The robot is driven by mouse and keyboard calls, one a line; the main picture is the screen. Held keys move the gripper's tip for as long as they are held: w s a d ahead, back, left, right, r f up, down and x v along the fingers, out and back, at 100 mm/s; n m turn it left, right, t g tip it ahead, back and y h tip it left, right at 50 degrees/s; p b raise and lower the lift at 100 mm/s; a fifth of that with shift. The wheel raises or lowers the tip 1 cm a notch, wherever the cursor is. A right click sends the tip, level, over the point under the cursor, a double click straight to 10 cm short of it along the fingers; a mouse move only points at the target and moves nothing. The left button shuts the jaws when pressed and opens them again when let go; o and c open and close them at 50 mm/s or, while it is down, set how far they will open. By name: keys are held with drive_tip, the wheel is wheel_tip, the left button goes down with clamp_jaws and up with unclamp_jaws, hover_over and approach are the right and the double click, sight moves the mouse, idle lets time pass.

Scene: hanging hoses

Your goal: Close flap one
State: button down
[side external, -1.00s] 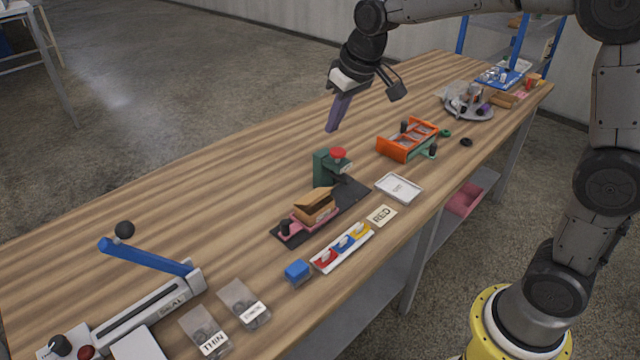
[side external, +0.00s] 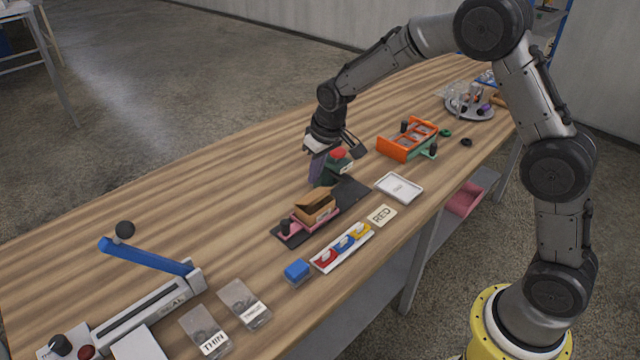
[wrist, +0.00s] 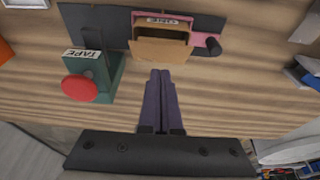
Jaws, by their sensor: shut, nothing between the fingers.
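A small brown cardboard box (side external: 318,213) sits on a pink holder (side external: 298,226) on a black base plate. Its flaps stand open in the side view. In the wrist view, one broad tan flap (wrist: 160,50) leans out toward my gripper, and a label shows at the box's far side. Which flap is flap one I cannot tell. My gripper (wrist: 161,72) has its purple fingers shut together and empty, just short of that flap with no clear contact. In the side view my gripper (side external: 315,180) is behind the box, beside the green tape unit.
The green tape unit (wrist: 97,75) with a red knob stands close to my fingers. A tray of coloured pieces (side external: 342,248), a blue block (side external: 297,271), a white tray (side external: 398,188) and an orange rack (side external: 408,139) lie around.

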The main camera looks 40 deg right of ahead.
sight(320, 196)
drive_tip(key=shift+s+f, duration=0.4)
drive_tip(key=shift+f, duration=0.25)
drive_tip(key=shift+s+f, duration=0.4)
drive_tip(key=shift+f, duration=0.2)
drive_tip(key=shift+s+f, duration=0.35)
drive_tip(key=shift+s, duration=0.1)
drive_tip(key=shift+s+f, duration=0.5)
drive_tip(key=shift+f, duration=0.05)
drive_tip(key=shift+s+f, duration=0.4)
drive_tip(key=shift+f, duration=0.4)
